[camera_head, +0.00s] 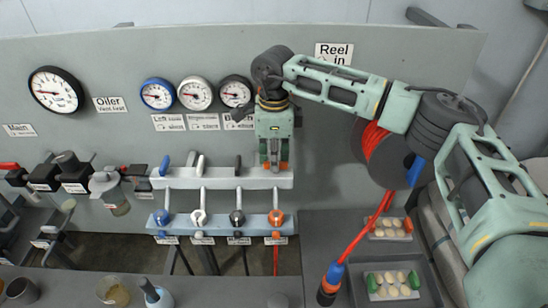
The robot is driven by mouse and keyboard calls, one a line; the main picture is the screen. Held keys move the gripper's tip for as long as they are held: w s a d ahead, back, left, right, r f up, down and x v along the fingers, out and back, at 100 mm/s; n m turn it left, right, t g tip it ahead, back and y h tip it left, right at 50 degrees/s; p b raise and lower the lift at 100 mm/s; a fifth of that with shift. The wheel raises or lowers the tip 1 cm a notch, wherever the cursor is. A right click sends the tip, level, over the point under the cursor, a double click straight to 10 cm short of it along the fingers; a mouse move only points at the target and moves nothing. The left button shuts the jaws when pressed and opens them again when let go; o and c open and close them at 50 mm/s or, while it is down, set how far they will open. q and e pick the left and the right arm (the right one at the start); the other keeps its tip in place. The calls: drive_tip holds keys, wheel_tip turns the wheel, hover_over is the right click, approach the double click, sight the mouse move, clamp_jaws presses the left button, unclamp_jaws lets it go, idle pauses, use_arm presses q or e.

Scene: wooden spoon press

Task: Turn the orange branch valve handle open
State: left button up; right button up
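A rail (222,178) on the grey panel carries a row of lever handles: blue (165,165), white (200,164) and black (238,166). My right gripper (274,164) points down at the right end of this rail, in line above the orange fitting (276,218) on the lower rail. Small orange patches show at its fingertips; I cannot tell whether they are the orange valve handle or part of the gripper. The gripper hides that spot, and its grip is unclear. My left gripper is not in view.
Three gauges (195,93) and a sign "Reel in" (334,53) are on the panel above. A hose reel (388,160) with a red hose hangs right of the gripper. Trays (412,296) with pale pieces lie lower right. Oiler parts (110,190) stand at left.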

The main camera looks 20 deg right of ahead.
clamp_jaws()
drive_tip(key=shift+n+b, duration=0.4)
drive_tip(key=shift+b, duration=0.05)
drive_tip(key=n+b, duration=0.2)
drive_tip(key=n, duration=0.1)
drive_tip(key=n+b, duration=0.2)
drive_tip(key=n, duration=0.2)
drive_tip(key=shift+s+n, duration=0.1)
drive_tip(key=shift+n, duration=0.2)
drive_tip(key=n+b, duration=0.1)
drive_tip(key=n, duration=0.3)
drive_tip(key=shift+r+n, duration=0.15)
drive_tip(key=shift+n, duration=0.15)
use_arm(q)
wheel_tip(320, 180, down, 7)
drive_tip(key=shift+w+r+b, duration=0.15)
drive_tip(key=shift+b, duration=0.2)
use_arm(e)
drive_tip(key=n, duration=0.4)
drive_tip(key=shift+d+n, duration=0.15)
drive_tip(key=shift+n, duration=0.25)
drive_tip(key=shift+r, duration=0.1)
